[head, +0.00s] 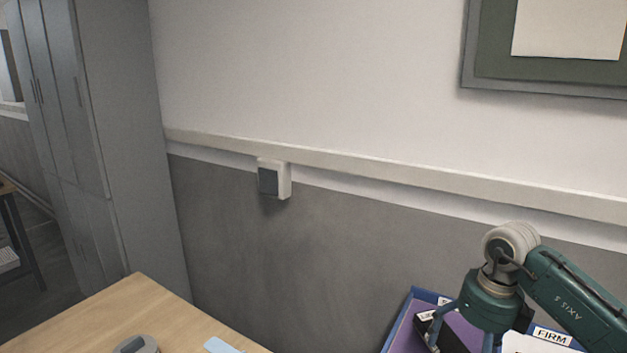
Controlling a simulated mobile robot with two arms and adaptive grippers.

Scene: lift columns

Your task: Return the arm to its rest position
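My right arm comes in from the right edge, green with a pale wrist joint. My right gripper (465,335) points down at the bottom right, over a blue tray (401,318) with a purple inside. Its fingers look spread apart, but the tips run to the lower edge of the picture, so I cannot tell whether they are open or hold something. A black item with a white label (427,315) shows beside and behind the fingers. My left arm and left gripper are not in view.
A wooden table (130,312) at the lower left bears a grey round object (137,345) and a light blue flat item (220,346). Grey cabinets (115,130) stand left; the wall is behind.

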